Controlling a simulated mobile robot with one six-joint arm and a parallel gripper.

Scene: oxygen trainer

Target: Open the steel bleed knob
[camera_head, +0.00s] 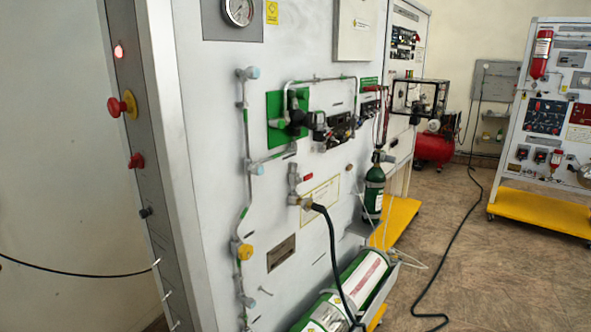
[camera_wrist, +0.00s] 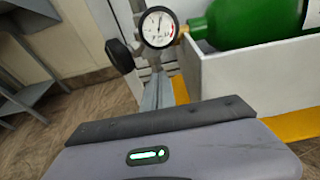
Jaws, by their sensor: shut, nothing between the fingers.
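I cannot single out the steel bleed knob with certainty. In the head view, a grey metal fitting (camera_head: 294,180) stands on the white panel (camera_head: 215,130), above the brass end of a black hose. Grey valves with pale blue caps (camera_head: 252,72) and one yellow knob (camera_head: 245,252) sit along a grey pipe to its left. In the wrist view, a round gauge (camera_wrist: 158,28) has a black round knob (camera_wrist: 120,55) beside it. My gripper (camera_wrist: 165,120) shows as a grey body with a dark front edge below the gauge, apart from it. It is shut and empty; its fingertips are not clearly seen.
A green cylinder (camera_wrist: 255,20) lies in a white trough (camera_wrist: 255,75) at the right of the wrist view. A black hose (camera_head: 335,262) hangs before the panel. A second panel stand (camera_head: 572,60) is at the far right. Brown floor (camera_head: 440,220) lies between, with a cable across it.

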